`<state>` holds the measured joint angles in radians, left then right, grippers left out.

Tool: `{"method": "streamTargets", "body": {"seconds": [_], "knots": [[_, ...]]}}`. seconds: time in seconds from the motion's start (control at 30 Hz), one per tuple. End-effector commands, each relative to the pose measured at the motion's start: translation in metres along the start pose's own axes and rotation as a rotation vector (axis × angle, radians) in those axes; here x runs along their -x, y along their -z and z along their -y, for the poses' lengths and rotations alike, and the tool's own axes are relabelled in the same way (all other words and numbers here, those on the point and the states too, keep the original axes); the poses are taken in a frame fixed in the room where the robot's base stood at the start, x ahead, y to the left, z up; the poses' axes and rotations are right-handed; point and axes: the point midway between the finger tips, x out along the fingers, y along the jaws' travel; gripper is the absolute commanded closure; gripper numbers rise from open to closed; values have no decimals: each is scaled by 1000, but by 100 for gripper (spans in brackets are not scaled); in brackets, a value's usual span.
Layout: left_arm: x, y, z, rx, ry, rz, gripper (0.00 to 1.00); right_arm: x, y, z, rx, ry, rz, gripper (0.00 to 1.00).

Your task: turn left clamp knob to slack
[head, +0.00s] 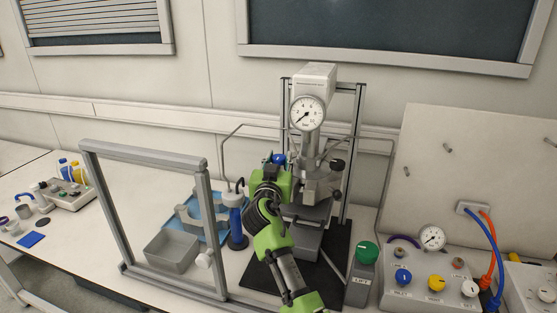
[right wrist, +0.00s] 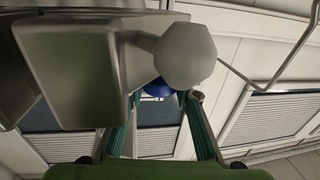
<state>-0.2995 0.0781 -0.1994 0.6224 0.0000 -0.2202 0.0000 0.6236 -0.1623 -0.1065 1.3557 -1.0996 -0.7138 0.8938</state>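The reactor (head: 312,187) stands on a dark base, with a round gauge (head: 307,113) on top. A blue knob (head: 279,158) is on the left side of its head, and a black knob (head: 338,165) is on the right side. My right gripper (head: 277,166) is up at the blue knob, its green body partly covering the reactor. In the right wrist view the fingers (right wrist: 160,100) stand apart, with the blue knob (right wrist: 162,88) between their tips. A grey rounded part partly hides that knob, so contact cannot be told. My left gripper is not in view.
A grey upright frame (head: 203,180) stands left of the reactor, near a grey bin (head: 172,252) and a blue tray (head: 221,205). A blue-handled tool (head: 236,222) stands close to my right arm. A control box (head: 430,285) with hoses is at the right.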

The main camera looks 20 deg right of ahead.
Motion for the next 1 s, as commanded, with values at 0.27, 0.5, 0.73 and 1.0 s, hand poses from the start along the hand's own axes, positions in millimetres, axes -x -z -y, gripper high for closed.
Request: {"method": "streamTargets", "body": {"seconds": [0.27,0.5,0.73,1.0], "knots": [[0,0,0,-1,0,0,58,0,0,0,1,-1,0,63],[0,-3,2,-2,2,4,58,0,15,0,-4,-2,-3,63],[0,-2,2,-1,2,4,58,-1,59,0,-4,-1,-4,63],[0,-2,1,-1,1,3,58,-2,95,-1,-1,-2,0,63]]}}
